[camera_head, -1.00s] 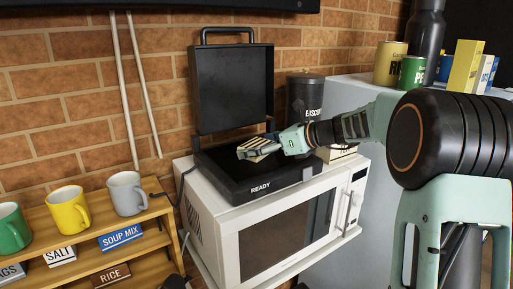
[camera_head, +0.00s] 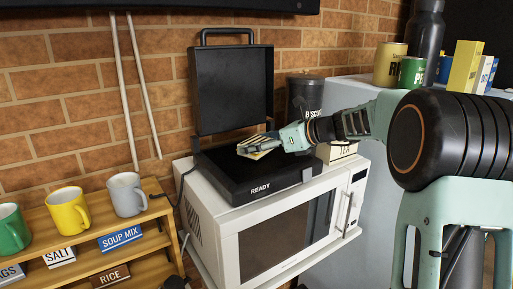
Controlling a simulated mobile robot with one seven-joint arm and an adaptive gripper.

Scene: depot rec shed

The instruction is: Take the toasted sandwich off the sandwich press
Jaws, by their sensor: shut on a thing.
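The black sandwich press (camera_head: 222,181) stands open on a white microwave, its lid (camera_head: 231,88) upright at the back and the word READY on its front. The toasted sandwich (camera_head: 250,154), pale with dark grill stripes, is in my gripper (camera_head: 262,146) over the press's lower plate. My gripper reaches in from the right and is shut on the sandwich's right side. The sandwich looks slightly tilted. From this angle I cannot tell how large the gap to the plate is.
The white microwave (camera_head: 283,240) carries the press. A dark biscuit canister (camera_head: 304,97) and a cream box (camera_head: 337,151) stand close behind and beside my gripper. A wooden shelf with yellow (camera_head: 66,212), green (camera_head: 12,229) and grey mugs (camera_head: 125,194) is at left. Tins and boxes top the grey cabinet (camera_head: 345,93).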

